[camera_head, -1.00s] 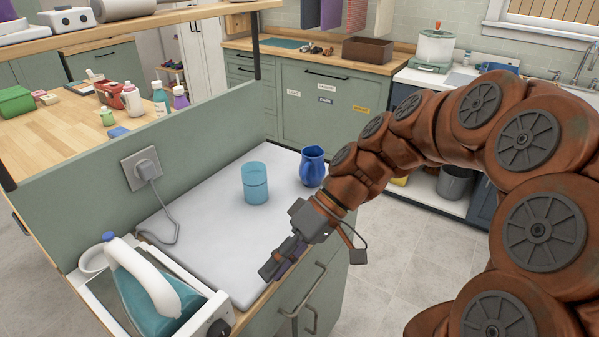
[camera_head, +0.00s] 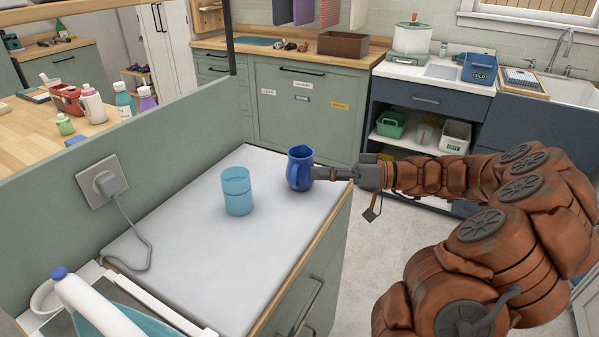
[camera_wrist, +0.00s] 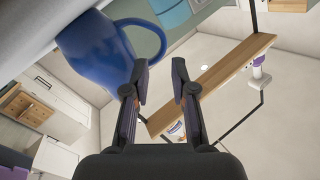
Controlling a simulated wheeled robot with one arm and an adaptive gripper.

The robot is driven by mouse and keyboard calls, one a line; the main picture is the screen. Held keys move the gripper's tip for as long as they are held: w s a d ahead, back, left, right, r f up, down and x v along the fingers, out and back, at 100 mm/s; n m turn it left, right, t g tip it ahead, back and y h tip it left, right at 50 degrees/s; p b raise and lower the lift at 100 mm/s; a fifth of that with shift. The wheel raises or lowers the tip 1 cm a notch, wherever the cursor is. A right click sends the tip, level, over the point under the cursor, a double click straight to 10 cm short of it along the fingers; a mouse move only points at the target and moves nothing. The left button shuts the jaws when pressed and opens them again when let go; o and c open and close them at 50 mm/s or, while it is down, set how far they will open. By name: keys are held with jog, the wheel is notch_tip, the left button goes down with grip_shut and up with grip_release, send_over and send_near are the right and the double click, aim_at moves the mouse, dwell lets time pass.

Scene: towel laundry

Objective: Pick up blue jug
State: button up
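The blue jug (camera_head: 300,168) stands upright on the white counter surface, near its far right corner. In the wrist view the jug (camera_wrist: 92,58) fills the upper left, with its loop handle (camera_wrist: 150,40) pointing right. My gripper (camera_head: 322,173) reaches in from the right, with its fingertips at the jug's right side in the head view. In the wrist view my gripper (camera_wrist: 160,85) is open, its two fingers apart. The left finger is close to the jug near the handle's lower end; I cannot tell if they touch. Nothing is between the fingers.
A translucent light-blue cup (camera_head: 237,192) stands left of the jug on the white surface (camera_head: 200,260). The floor right of the counter is clear.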

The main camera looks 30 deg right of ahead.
aim_at(293, 173)
jog(key=x, duration=0.2)
jog(key=p+x, duration=0.1)
jog(key=x, duration=0.3)
jog(key=shift+s+a+f, duration=0.2)
jog(key=shift+a+f, duration=0.1)
jog(key=shift+a, duration=0.05)
grip_shut()
